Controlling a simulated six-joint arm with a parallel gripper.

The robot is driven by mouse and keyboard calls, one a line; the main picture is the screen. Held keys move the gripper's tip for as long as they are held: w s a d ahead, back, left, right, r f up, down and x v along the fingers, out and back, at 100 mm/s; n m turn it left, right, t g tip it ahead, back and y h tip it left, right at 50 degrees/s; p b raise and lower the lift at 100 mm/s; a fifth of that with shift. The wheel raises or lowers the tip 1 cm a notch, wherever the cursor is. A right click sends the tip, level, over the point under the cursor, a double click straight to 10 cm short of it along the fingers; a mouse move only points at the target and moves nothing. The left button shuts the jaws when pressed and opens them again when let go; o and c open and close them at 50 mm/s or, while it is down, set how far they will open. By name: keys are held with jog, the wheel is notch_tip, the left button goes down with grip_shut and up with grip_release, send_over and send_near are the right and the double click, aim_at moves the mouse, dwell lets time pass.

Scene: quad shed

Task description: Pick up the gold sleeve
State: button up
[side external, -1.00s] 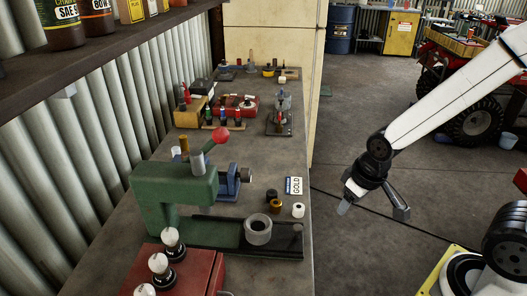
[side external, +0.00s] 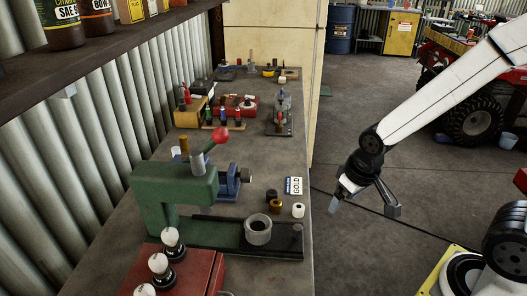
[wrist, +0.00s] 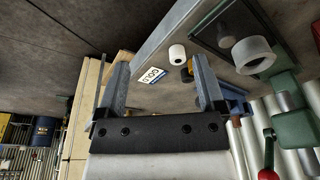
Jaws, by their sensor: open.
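The gold sleeve (side external: 277,205) stands on the bench near its right edge, between a black sleeve (side external: 271,195) and a white sleeve (side external: 298,210). A card reading GOLD (side external: 293,186) lies just behind them. My gripper (side external: 363,208) is open and empty, off the bench's right edge above the floor and apart from the sleeves. In the wrist view the gold sleeve (wrist: 186,75) shows beside the right finger, which partly hides it. The white sleeve (wrist: 177,54) and the card (wrist: 151,75) appear between the open fingers.
A green press (side external: 175,200) with a grey ring (side external: 258,230) on its base stands at the near end of the bench, with a blue vise (side external: 228,182) behind it. A red box (side external: 190,272) is in front.

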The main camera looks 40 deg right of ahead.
jog(key=w+a+m+g, duration=0.1)
jog(key=w+a+m, duration=0.1)
jog(key=w+m, duration=0.5)
jog(key=m+g, duration=0.1)
jog(key=m, duration=0.3)
send_over(276, 203)
jog(key=f, duration=0.2)
jog(key=shift+s+d+f, duration=0.3)
jog(key=shift+s+d, duration=0.05)
jog(key=shift+w+a+f+m, duration=0.2)
jog(key=shift+w+m, duration=0.1)
jog(key=shift+w, duration=0.15)
jog(key=shift+a+f, duration=0.15)
jog(key=shift+f, duration=3.7)
grip_shut()
